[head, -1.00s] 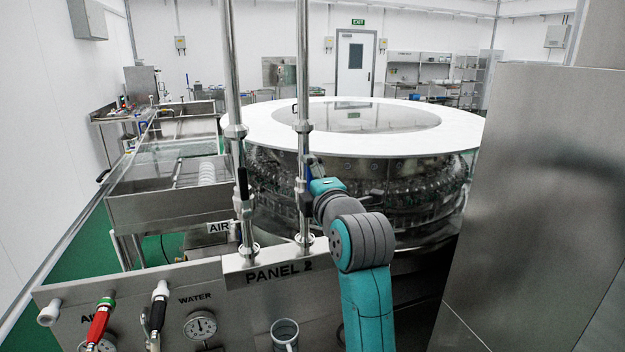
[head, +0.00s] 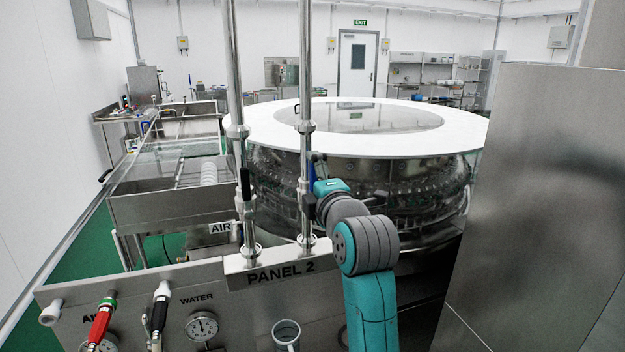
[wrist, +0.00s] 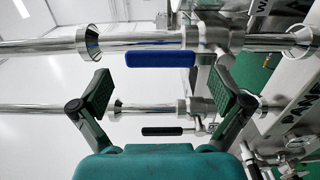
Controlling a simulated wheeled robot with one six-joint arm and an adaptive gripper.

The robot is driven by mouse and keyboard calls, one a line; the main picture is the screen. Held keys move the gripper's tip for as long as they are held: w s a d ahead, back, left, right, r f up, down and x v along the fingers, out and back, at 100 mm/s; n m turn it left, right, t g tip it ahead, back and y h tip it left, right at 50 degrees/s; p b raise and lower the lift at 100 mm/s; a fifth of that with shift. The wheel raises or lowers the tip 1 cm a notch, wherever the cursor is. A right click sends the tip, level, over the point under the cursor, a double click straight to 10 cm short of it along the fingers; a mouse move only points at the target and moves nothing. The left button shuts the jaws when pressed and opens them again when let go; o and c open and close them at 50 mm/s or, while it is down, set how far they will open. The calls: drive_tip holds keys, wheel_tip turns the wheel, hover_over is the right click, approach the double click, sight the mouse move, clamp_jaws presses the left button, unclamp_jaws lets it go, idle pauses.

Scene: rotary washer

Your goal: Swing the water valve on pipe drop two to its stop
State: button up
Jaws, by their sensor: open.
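The blue-handled valve (head: 311,172) sits on the right vertical pipe (head: 304,90) above the "PANEL 2" plate. Its blue lever (wrist: 153,59) runs along the pipe in the wrist view, across the space between my fingers. My gripper (wrist: 160,91) is open, one finger at each side of the picture, and nothing shows clamped in it. In the head view my gripper (head: 321,180) is beside the right pipe at the valve's height, its fingers largely hidden. Whether a finger touches the lever cannot be told.
A black-handled valve (head: 245,184) is on the left pipe, near an "AIR" label (head: 220,228); its lever (wrist: 162,131) also shows in the wrist view. The round washer (head: 360,185) stands behind. A steel cabinet (head: 560,200) closes off the right. Hoses (head: 158,310) hang at front left.

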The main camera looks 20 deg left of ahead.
drive_tip(key=v, duration=1.1)
drive_tip(key=shift+s+d, duration=0.1)
drive_tip(key=shift+d, duration=0.05)
drive_tip(key=s+d+f+m+h, duration=0.1)
drive_tip(key=s+d+f+m, duration=0.2)
drive_tip(key=f, duration=0.6)
drive_tip(key=s+d+f+m+h, duration=0.2)
drive_tip(key=d+f+m, duration=0.3)
drive_tip(key=f, duration=0.4)
drive_tip(key=s+d+f+m+h, duration=0.1)
drive_tip(key=s+d+f+m, duration=0.1)
drive_tip(key=d+f, duration=0.5)
drive_tip(key=s+d+f+m+h, duration=0.2)
drive_tip(key=s+d+f+m, duration=0.15)
drive_tip(key=s+f, duration=0.35)
drive_tip(key=s+d+f+m+h, duration=0.1)
drive_tip(key=s+d+f+m, duration=0.25)
drive_tip(key=s+f, duration=0.35)
drive_tip(key=s+d+m+h, duration=0.1)
drive_tip(key=s+d+m, duration=0.2)
drive_tip(key=s, duration=1)
drive_tip(key=s+d+r+m+h, duration=0.1)
drive_tip(key=s+m, duration=0.4)
drive_tip(key=s, duration=0.8)
drive_tip(key=d+h, duration=0.1)
drive_tip(key=d, duration=0.1)
drive_tip(key=shift+d, duration=0.4)
